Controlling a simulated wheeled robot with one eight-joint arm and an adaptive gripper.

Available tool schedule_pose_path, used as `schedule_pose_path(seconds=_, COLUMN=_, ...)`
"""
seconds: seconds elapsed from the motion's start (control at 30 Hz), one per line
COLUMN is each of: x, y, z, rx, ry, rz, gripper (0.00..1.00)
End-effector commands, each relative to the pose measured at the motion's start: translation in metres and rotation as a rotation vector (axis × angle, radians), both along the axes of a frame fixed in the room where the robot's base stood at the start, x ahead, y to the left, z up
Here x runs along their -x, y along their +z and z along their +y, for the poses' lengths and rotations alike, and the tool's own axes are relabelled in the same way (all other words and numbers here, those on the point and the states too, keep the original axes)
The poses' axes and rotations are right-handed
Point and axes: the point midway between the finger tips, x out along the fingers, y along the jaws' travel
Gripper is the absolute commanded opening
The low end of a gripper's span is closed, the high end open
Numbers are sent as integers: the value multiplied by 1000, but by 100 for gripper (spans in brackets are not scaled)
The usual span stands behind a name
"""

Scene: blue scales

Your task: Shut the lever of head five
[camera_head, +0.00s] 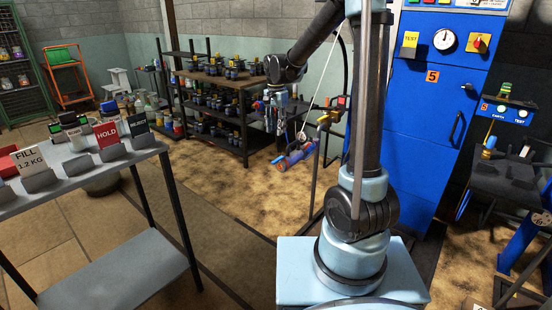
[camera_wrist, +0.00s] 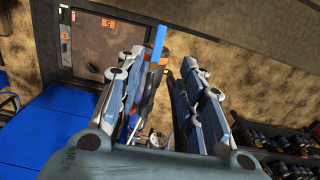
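An orange plate marked 5 (camera_wrist: 108,22) shows on a brown panel in the wrist view. My gripper (camera_wrist: 165,100) is open, its two fingers wide apart. A bright blue bar (camera_wrist: 158,42) shows just left of the gap between them, near the left finger, with dark and orange parts below it. I cannot tell whether this bar is the lever, or whether a finger touches it. In the head view my gripper (camera_head: 275,118) hangs above and left of a red and blue cylinder (camera_head: 296,156). A yellow handle (camera_head: 328,118) stands to its right. The lever's position is unclear.
A blue cabinet marked 5 (camera_head: 400,120) stands behind my arm. A shelf of small dark bottles (camera_head: 225,100) is behind the gripper. A grey table with label signs (camera_head: 85,165) is at left. A thin pole and pale cord rise near the cylinder. Open floor lies between.

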Motion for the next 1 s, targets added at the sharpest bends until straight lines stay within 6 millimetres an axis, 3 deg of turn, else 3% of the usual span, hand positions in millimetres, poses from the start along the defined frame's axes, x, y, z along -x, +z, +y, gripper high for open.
schedule_pose_path(seconds=0.7, x=0, y=-117, z=0, rx=0, ry=1, rz=0, gripper=35)
schedule_pose_path(seconds=1.0, x=0, y=-140, z=0, rx=0, ry=1, rz=0, gripper=35)
